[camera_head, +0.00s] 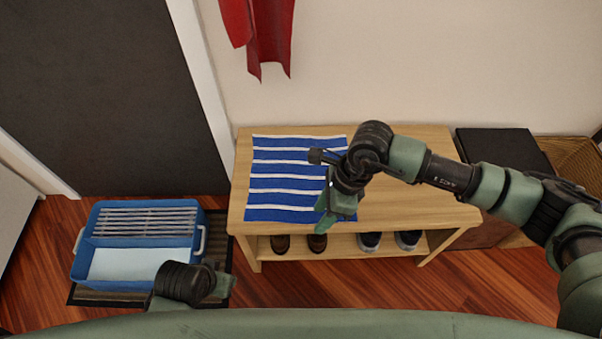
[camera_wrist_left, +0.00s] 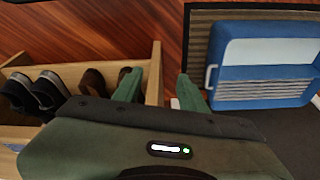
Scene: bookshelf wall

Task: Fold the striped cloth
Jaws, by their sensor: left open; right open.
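The striped cloth (camera_head: 282,182), blue with white stripes, lies flat and spread out on the left part of the wooden bench (camera_head: 420,200) in the head view. My right gripper (camera_head: 328,212) is open over the cloth's right edge and hides part of it; I cannot tell whether it touches the cloth. My left gripper (camera_head: 215,290) is low at the lower left, in front of the blue container and away from the cloth. In the left wrist view its two green fingers (camera_wrist_left: 158,90) are apart with nothing between them. The cloth is not in that view.
A blue container (camera_head: 137,243) with a white rack stands on a dark mat (camera_head: 222,255) left of the bench. Shoes (camera_head: 318,243) sit on the bench's lower shelf. A red cloth (camera_head: 262,35) hangs on the wall. A dark box (camera_head: 505,150) and a basket stand at right.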

